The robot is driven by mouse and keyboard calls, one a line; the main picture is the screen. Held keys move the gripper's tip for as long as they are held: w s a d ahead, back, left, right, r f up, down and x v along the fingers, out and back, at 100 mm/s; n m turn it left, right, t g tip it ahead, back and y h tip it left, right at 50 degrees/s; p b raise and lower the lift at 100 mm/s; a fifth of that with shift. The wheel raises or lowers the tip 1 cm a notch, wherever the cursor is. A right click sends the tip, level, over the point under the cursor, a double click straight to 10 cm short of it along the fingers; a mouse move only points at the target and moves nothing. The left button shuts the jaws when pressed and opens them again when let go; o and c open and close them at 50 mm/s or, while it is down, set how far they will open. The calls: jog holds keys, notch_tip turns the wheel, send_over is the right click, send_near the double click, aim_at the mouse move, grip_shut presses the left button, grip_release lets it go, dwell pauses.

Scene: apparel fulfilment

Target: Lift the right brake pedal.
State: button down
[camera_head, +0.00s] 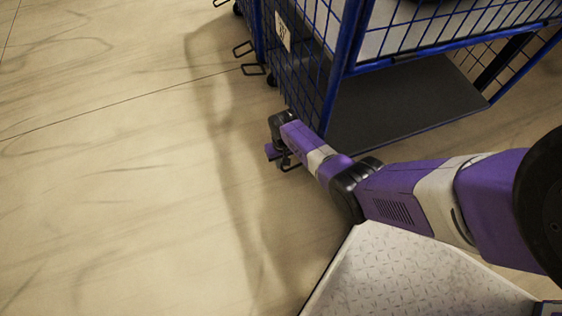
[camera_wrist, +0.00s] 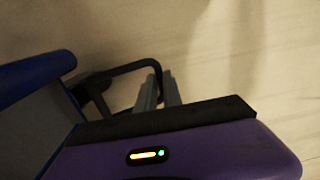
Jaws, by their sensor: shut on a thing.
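The right brake pedal is a dark wire loop at the foot of the blue cage cart (camera_head: 335,85). In the head view a small part of the pedal (camera_head: 292,168) shows under my gripper (camera_head: 283,160). In the wrist view the pedal (camera_wrist: 125,68) is a bent black bar beside the cart's blue tube (camera_wrist: 38,72). Its far end reaches the two grey fingers of my gripper (camera_wrist: 158,90). The fingers are close together and shut on the pedal, low near the floor. The exact grip contact is dark and partly hidden by my gripper's body.
Other wire pedals (camera_head: 253,69) stick out from the carts' lower edge further back. The cart has blue mesh sides and a dark lower shelf (camera_head: 410,110). The pale floor (camera_head: 110,180) to the left is clear.

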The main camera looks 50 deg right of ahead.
jog(key=shift+r, duration=0.1)
notch_tip(320, 180, up, 2)
jog(key=p, duration=0.3)
jog(key=shift+s+d+r, duration=0.1)
jog(key=shift+d+r, duration=0.05)
jog(key=shift+r, duration=0.05)
jog(key=shift+s+d+r+p, duration=0.15)
jog(key=shift+d+r+p, duration=0.1)
jog(key=shift+r+p, duration=0.4)
jog(key=shift+s+d+r+p, duration=0.2)
jog(key=shift+r+p, duration=0.25)
jog(key=shift+p, duration=0.4)
jog(key=c, duration=1.5)
grip_release()
jog(key=shift+r, duration=0.15)
